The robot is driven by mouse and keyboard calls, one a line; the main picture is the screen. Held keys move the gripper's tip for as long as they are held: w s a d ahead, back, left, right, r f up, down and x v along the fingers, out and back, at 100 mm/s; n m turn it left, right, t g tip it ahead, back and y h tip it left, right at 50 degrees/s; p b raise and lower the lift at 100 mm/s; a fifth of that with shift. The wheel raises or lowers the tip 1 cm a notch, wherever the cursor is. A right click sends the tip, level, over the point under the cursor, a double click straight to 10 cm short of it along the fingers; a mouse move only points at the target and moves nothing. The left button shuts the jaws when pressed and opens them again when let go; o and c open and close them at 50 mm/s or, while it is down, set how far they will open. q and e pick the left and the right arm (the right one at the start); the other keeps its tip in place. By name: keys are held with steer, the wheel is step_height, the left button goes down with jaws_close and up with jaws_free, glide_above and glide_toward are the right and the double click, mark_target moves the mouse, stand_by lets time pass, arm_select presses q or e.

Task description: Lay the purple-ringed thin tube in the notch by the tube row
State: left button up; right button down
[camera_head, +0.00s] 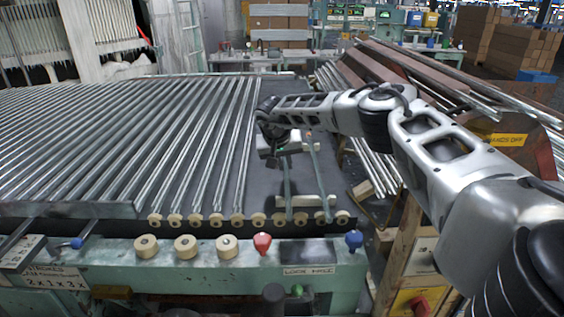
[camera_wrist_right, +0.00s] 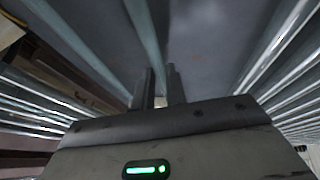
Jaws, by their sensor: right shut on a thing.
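My right gripper (camera_head: 285,152) is over the dark bed at the right end of the tube row (camera_head: 160,150). Its fingers (camera_wrist_right: 160,88) are shut on a thin greenish tube (camera_head: 288,190), which runs toward the bed's front edge. The held tube also shows in the right wrist view (camera_wrist_right: 146,40). Its purple ring cannot be made out. A second thin greenish tube (camera_head: 320,175) lies to the right, apart from it; it shows at upper left in the wrist view (camera_wrist_right: 75,42). Round wooden rollers (camera_head: 258,219) line the front edge; the notch itself is too small to tell. My left gripper is out of view.
A small wooden block (camera_head: 314,201) lies near the bed's front right. The green front rail (camera_head: 190,270) carries wooden, red and blue knobs. A rack of metal tubes (camera_head: 375,165) stands to the right. The dark bed (camera_head: 268,180) is bare between row and gripper.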

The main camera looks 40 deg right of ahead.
steer(key=shift+f, duration=0.1)
steer(key=shift+f, duration=0.35)
steer(key=c, duration=1.4)
jaws_free()
steer(key=shift+c, duration=0.2)
steer(key=shift+r, duration=0.2)
steer(key=b+v, duration=0.1)
steer(key=v, duration=1.1)
steer(key=shift+r, duration=0.25)
